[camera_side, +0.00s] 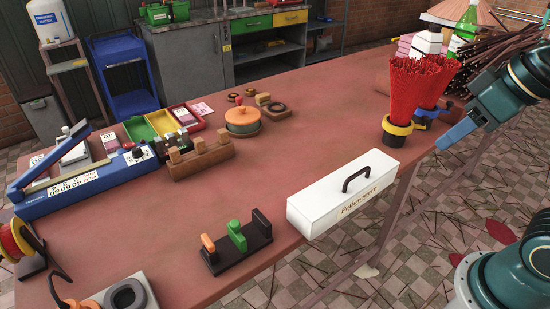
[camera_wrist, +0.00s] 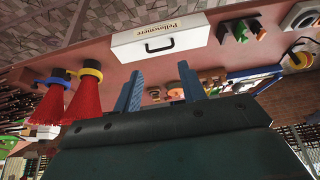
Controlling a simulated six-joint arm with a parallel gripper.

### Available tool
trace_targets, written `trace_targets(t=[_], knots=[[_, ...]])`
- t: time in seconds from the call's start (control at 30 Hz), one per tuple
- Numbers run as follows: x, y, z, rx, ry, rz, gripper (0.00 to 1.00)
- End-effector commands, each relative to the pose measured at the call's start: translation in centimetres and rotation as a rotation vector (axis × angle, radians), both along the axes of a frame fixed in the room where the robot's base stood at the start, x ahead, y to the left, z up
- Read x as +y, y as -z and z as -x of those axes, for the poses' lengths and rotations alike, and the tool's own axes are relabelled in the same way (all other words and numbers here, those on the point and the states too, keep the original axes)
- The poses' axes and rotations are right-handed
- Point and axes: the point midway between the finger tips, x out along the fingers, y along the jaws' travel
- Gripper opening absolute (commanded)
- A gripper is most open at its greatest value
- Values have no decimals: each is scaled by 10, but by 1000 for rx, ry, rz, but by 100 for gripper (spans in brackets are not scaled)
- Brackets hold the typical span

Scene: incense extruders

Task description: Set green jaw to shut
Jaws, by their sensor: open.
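The green jaw (camera_side: 237,236) stands in the middle of a small dark fixture (camera_side: 240,255) near the table's front edge in the side view. An orange upright piece (camera_side: 209,244) is to its left and a black upright block (camera_side: 262,223) to its right, with gaps beside the green jaw. The green jaw also shows small and upside down at the top of the wrist view (camera_wrist: 239,30). My gripper (camera_side: 446,143) is at the right in the side view, far from the fixture. In the wrist view its blue fingers (camera_wrist: 160,72) are apart with nothing between them.
A white box with a black handle (camera_side: 345,195) stands between the fixture and my gripper. Red incense bundles in yellow and blue holders (camera_side: 400,125) stand close to my gripper. A wooden block rack (camera_side: 203,160) and a blue lever device (camera_side: 88,185) lie farther left. The table's middle is clear.

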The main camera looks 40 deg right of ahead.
Motion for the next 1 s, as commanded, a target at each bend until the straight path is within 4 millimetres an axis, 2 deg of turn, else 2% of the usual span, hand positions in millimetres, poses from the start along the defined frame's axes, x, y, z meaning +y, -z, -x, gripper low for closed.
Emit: trace_targets(t=[0.3,0.53,0.77,1.0], knots=[[29,-22,-54,87,-52,-16,41],[59,-28,-96,155,-90,-20,41],[97,-25,-136,221,-124,-15,41],[143,-12,-173,289,-159,-3,41]])
